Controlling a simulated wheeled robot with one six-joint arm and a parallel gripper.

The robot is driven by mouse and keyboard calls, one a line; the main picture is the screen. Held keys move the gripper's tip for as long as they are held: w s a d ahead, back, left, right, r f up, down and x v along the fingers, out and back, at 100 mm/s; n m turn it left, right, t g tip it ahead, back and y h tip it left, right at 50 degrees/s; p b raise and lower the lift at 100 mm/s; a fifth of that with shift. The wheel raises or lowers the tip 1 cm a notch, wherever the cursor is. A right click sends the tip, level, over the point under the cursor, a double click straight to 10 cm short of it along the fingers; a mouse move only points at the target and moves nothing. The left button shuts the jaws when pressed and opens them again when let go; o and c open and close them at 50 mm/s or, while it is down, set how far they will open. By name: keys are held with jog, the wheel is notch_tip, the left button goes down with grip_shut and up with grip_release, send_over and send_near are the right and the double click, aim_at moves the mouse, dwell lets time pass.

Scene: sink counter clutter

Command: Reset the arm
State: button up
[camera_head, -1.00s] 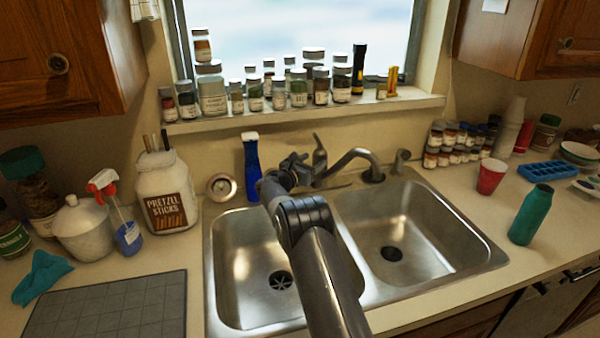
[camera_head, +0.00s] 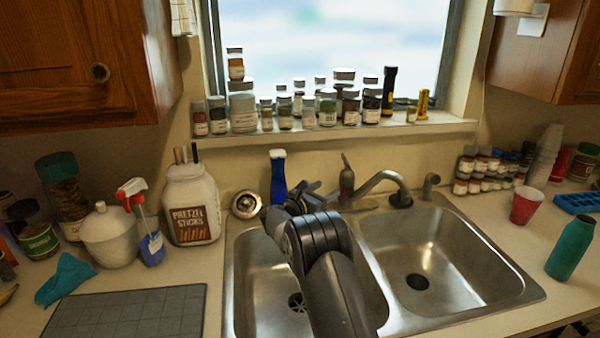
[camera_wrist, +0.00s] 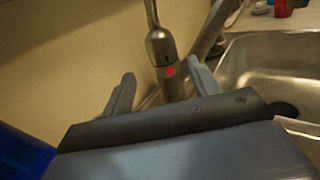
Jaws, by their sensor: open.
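My arm reaches out over the double steel sink (camera_head: 478,237), in front of the divider and left basin. My gripper (camera_head: 312,186) is near the back rim of the sink, just left of the faucet (camera_head: 385,185). In the wrist view my gripper (camera_wrist: 158,95) has its two fingers spread apart with nothing held between them. The faucet's handle base (camera_wrist: 165,60) shows beyond and between the fingers. A blue bottle with a white top (camera_head: 278,175) stands behind and left of my gripper; its blue edge fills the wrist view's lower left (camera_wrist: 22,155).
A pretzel jar (camera_head: 190,205), a spray bottle (camera_head: 148,225) and a white canister (camera_head: 108,237) stand left of the sink. A red cup (camera_head: 525,205) and teal bottle (camera_head: 570,247) stand right. Spice jars (camera_head: 285,112) line the sill. Open space lies above the basins.

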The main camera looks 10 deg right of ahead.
aim_at(342, 180)
jog(key=p+x, duration=0.3)
jog(key=x, duration=0.7)
jog(key=shift+w+d, duration=0.1)
jog(key=shift+d, duration=0.2)
jog(key=shift+a, duration=0.15)
